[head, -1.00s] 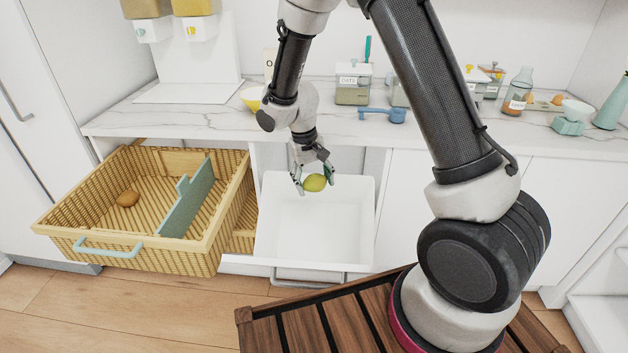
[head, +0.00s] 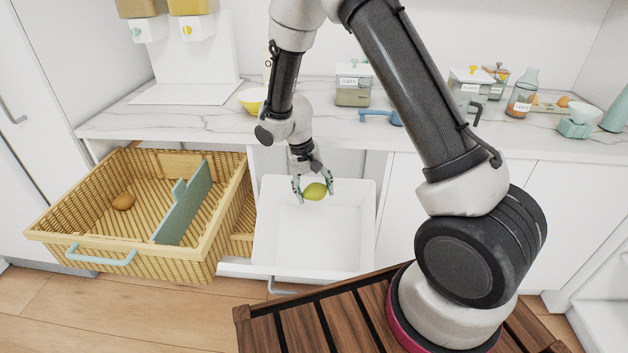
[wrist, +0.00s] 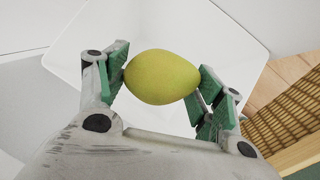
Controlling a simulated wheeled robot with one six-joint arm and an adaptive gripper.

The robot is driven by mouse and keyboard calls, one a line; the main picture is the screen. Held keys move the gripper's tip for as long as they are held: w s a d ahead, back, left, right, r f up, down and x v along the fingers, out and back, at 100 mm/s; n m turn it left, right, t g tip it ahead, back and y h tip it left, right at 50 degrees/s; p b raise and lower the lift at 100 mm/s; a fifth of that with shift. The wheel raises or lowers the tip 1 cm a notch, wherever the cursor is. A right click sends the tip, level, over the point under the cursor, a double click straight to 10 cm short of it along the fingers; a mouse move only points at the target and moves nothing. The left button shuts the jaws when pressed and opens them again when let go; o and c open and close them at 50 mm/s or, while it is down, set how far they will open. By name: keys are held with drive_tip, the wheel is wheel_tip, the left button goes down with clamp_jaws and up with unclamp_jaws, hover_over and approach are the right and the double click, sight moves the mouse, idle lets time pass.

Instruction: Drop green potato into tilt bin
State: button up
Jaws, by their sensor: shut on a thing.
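The green potato (head: 315,191) is yellow-green and smooth. My gripper (head: 313,190) is shut on it. In the wrist view the potato (wrist: 161,77) sits between the green finger pads, which touch it on both sides. The tilt bin (head: 314,240) is a white, open-topped bin tipped out from the cabinet front. My gripper holds the potato over the rear part of its opening. The visible part of the bin floor looks empty. In the wrist view the bin's white inside (wrist: 190,35) fills the space behind the potato.
The marble counter (head: 215,120) above holds a yellow bowl (head: 252,100), jars and a blue scoop (head: 380,117).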

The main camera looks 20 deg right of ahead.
drive_tip(key=w+d+f, duration=0.1)
drive_tip(key=w+f, duration=0.3)
drive_tip(key=f, duration=0.8)
drive_tip(key=w+d+f, duration=0.2)
drive_tip(key=w+f, duration=0.2)
drive_tip(key=f, duration=0.7)
drive_tip(key=shift+w+d+f, duration=0.3)
drive_tip(key=shift+w+f, duration=0.1)
drive_tip(key=o, duration=1.2)
drive_tip(key=shift+r, duration=0.1)
